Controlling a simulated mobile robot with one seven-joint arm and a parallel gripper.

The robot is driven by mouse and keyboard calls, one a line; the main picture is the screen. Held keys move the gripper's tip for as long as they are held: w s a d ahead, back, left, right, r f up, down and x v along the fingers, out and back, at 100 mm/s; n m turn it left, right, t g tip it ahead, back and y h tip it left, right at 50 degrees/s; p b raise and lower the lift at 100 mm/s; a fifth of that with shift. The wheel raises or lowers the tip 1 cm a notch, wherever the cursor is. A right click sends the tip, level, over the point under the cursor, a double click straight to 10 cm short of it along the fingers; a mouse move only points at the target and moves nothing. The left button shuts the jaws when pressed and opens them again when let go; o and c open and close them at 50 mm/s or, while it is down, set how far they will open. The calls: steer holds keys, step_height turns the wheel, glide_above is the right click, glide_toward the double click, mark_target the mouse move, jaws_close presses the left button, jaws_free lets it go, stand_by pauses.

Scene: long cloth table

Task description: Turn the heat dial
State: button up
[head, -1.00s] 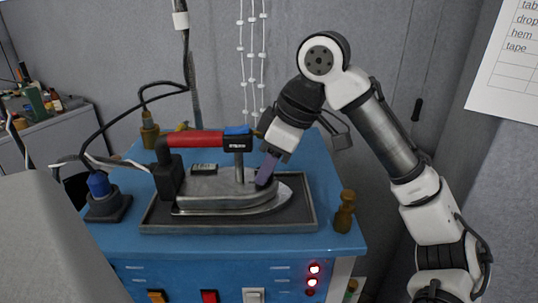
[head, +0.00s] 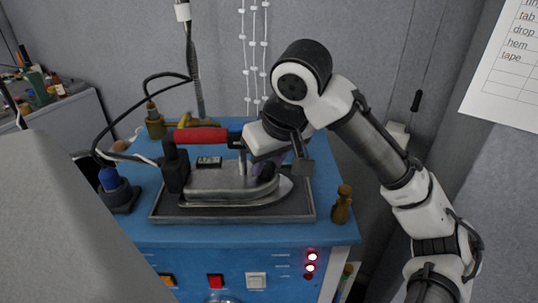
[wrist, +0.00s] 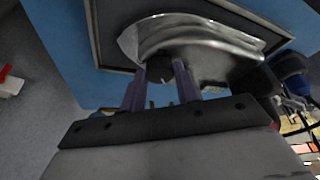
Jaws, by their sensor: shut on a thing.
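The iron (head: 232,184) lies flat in the dark tray (head: 165,217) on the blue table, with its red handle (head: 200,135) above it. In the wrist view, the iron's metal body (wrist: 205,45) is just beyond my fingers. The heat dial (wrist: 180,70) looks like a small dark round knob between my fingertips, against the iron. My gripper (head: 267,167) is over the front part of the iron, and its fingers (wrist: 160,75) are shut on the dial. In the head view my wrist and fingers hide the dial.
Small brown bottles stand at the table's right corner (head: 342,205) and back left (head: 155,122). A blue-capped plug (head: 109,180) sits at the left, with a cord looping up.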

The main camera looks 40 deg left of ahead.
stand_by(0.3)
steer(key=o, duration=1)
steer(key=shift+r, duration=0.1)
steer(key=b+v, duration=0.1)
steer(key=v, duration=1.2)
steer(key=shift+s+d+r, duration=0.1)
steer(key=shift+s+r, duration=0.05)
steer(key=shift+r, duration=0.15)
